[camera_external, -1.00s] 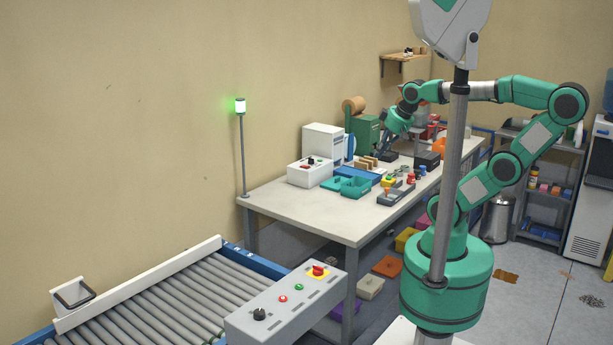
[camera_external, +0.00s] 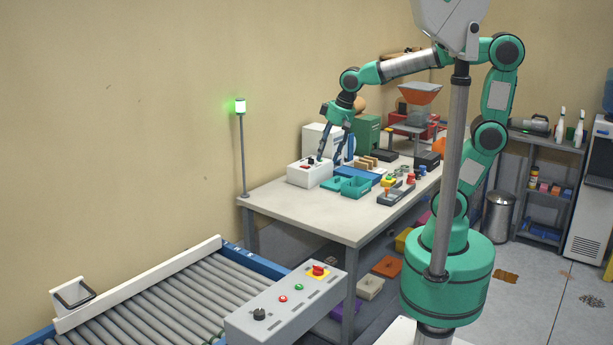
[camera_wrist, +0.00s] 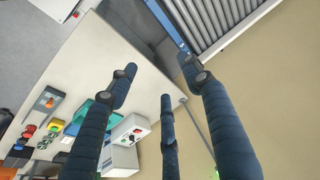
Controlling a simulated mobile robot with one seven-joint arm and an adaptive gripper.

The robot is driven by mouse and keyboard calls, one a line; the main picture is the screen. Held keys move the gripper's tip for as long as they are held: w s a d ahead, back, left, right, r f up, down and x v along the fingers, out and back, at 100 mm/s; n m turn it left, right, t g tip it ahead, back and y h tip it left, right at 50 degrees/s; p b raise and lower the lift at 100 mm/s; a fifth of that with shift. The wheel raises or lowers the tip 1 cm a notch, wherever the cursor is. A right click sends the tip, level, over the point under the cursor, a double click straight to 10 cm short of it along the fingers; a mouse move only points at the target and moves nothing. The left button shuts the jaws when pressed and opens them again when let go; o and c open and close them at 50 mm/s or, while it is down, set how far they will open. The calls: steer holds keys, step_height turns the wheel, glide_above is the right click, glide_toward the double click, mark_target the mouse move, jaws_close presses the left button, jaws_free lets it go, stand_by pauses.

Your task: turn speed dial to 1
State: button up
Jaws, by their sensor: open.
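A black dial (camera_external: 259,314) sits at the near end of the grey control panel (camera_external: 287,309) beside the conveyor. A white box (camera_external: 308,174) on the table has a dark knob on top; the pictures do not show which one is the speed dial. In the wrist view, the white box (camera_wrist: 124,131) shows red and green buttons, partly behind my fingers. My gripper (camera_external: 333,159) is open and empty, fingers pointing down. It appears above or just beside the white box, apart from the conveyor panel. My spread fingers show in the wrist view (camera_wrist: 163,85). Dial markings are too small to read.
The control panel also has a red button (camera_external: 283,299), a green button (camera_external: 299,287) and a red-yellow stop knob (camera_external: 318,271). Teal bins (camera_external: 355,187) and a white cabinet (camera_external: 318,139) stand near my gripper. The table's near left part is clear. A green-lit lamp pole (camera_external: 242,150) stands at its corner.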

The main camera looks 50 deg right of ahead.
steer(key=w+a+f+g+p, duration=0.1)
steer(key=w+a, duration=0.1)
steer(key=a, duration=0.5)
steer(key=w+a+f, duration=0.1)
steer(key=a+f, duration=0.1)
steer(key=a, duration=0.4)
steer(key=g+h+p, duration=0.1)
steer(key=g+p, duration=0.2)
steer(key=p, duration=0.1)
glide_above(259, 311)
step_height(259, 311, down, 19)
steer(key=shift+s+a+f+n, duration=0.1)
steer(key=shift+s+a+n, duration=0.05)
steer(key=shift+n, duration=0.25)
steer(key=shift+f, duration=0.1)
step_height(259, 311, down, 14)
steer(key=shift+r+b, duration=0.2)
steer(key=shift+b, duration=1.05)
